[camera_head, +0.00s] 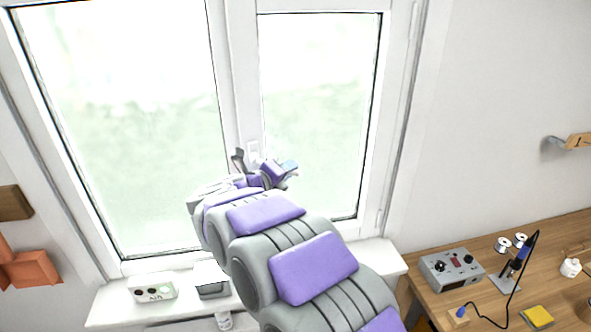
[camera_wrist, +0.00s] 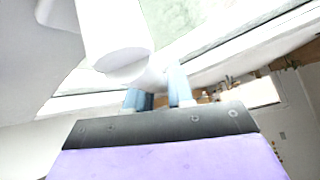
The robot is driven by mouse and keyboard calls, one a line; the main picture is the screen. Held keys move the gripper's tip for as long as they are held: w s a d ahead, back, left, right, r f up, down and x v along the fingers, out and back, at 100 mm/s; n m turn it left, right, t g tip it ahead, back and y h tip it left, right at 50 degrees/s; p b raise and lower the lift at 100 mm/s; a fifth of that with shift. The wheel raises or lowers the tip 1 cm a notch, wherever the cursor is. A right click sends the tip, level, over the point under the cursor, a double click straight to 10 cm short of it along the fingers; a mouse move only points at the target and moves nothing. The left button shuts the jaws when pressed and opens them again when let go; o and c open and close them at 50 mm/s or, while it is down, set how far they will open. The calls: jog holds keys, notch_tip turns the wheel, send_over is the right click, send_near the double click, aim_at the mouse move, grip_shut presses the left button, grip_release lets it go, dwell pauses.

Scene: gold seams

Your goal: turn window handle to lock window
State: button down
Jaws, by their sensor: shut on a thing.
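The white two-pane window (camera_head: 236,100) stands closed or nearly closed; I cannot tell if it is latched. The white window handle (camera_wrist: 118,45) fills the upper middle of the wrist view, its rounded end towards my gripper. Its mount (camera_head: 253,149) shows on the middle frame in the head view. My gripper (camera_head: 278,172) is up at the handle, with my arm hiding much of the sill. In the wrist view my gripper's blue fingers (camera_wrist: 160,88) are close together at the handle's lower part and shut on it. The contact itself is partly hidden.
The white sill (camera_head: 110,309) holds a small white box (camera_head: 152,290) and other small items. At the right, a wooden desk (camera_head: 425,297) bears a grey soldering station (camera_head: 451,268), a soldering iron stand (camera_head: 507,282) and a yellow sponge (camera_head: 537,316).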

jog(key=s+a+f+m+g+y+p, duration=0.1)
jog(key=a+f+m+g+y+p, duration=0.2)
jog(key=a+y, duration=0.4)
jog(key=shift+s+a+f+m+g+y+p, duration=0.15)
jog(key=shift+s+a+m+g+y+p, duration=0.25)
jog(key=shift+m+g+y+p, duration=0.65)
jog(key=shift+m+t+h, duration=0.25)
jog(key=shift+m+t, duration=0.1)
jog(key=c, duration=1.2)
grip_release()
jog(key=shift+s+f, duration=0.1)
jog(key=shift+s, duration=0.05)
jog(key=shift+o, duration=0.6)
jog(key=a+v, duration=0.1)
jog(key=v, duration=1.5)
jog(key=shift+s+d+r+p, duration=0.25)
jog(key=shift+s+d+p, duration=0.05)
jog(key=shift+p, duration=0.15)
